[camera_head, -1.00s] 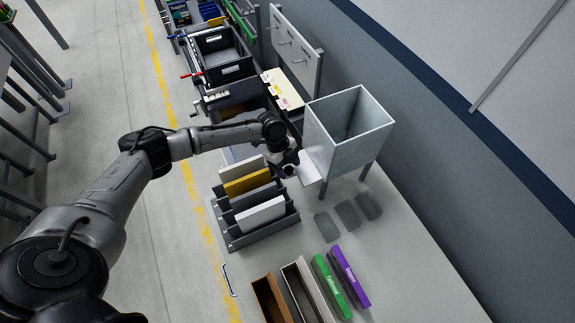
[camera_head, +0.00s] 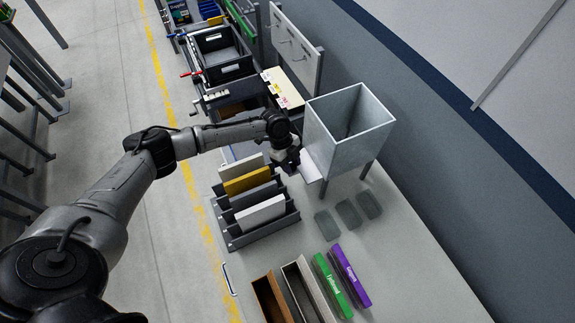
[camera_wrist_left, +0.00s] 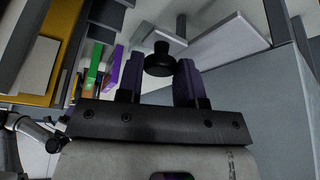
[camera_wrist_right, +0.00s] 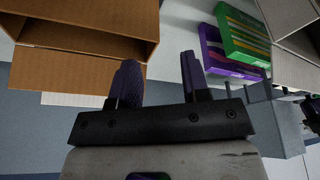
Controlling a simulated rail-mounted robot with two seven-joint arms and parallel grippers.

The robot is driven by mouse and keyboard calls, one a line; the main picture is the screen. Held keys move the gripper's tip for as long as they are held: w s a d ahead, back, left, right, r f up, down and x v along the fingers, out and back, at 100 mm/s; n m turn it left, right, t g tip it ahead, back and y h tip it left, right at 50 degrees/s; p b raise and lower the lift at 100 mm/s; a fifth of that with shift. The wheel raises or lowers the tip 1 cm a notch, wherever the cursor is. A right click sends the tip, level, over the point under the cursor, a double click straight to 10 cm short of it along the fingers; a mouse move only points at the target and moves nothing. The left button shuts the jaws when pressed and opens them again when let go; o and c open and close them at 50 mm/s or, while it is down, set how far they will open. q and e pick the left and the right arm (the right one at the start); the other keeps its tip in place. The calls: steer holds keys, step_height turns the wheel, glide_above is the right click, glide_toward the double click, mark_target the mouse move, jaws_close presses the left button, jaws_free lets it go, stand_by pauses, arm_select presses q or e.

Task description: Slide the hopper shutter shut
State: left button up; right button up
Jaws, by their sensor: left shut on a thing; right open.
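The grey, open-topped metal hopper (camera_head: 343,140) stands on legs at the bench's wall side. Its pale flat shutter (camera_head: 313,168) sticks out from under the hopper's left side, partly drawn out. In the left wrist view the shutter (camera_wrist_left: 230,45) carries a round black knob (camera_wrist_left: 160,63). My left gripper (camera_head: 293,165) is at the shutter's outer end, its fingers (camera_wrist_left: 158,82) shut on the knob. In the head view the arm hides the knob. My right gripper (camera_wrist_right: 157,80) is open and empty in the right wrist view, out of the head view.
A grey rack (camera_head: 236,240) with upright white, yellow and dark boards stands close below the left gripper. Several dark grey pads lie beside the hopper. Green (camera_head: 331,286) and purple (camera_head: 350,277) boxes and open brown (camera_head: 269,299) and white bins line the near bench.

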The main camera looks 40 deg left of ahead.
arm_select(q)
steer(key=shift+w+d+f+b, duration=0.15)
steer(key=shift+w+d+b, duration=0.15)
steer(key=shift+w, duration=0.65)
steer(key=shift+s, duration=0.15)
steer(key=o, duration=0.9)
steer(key=shift+r, duration=0.2)
steer(key=shift+p+v, duration=4.45)
steer(key=shift+v, duration=2.45)
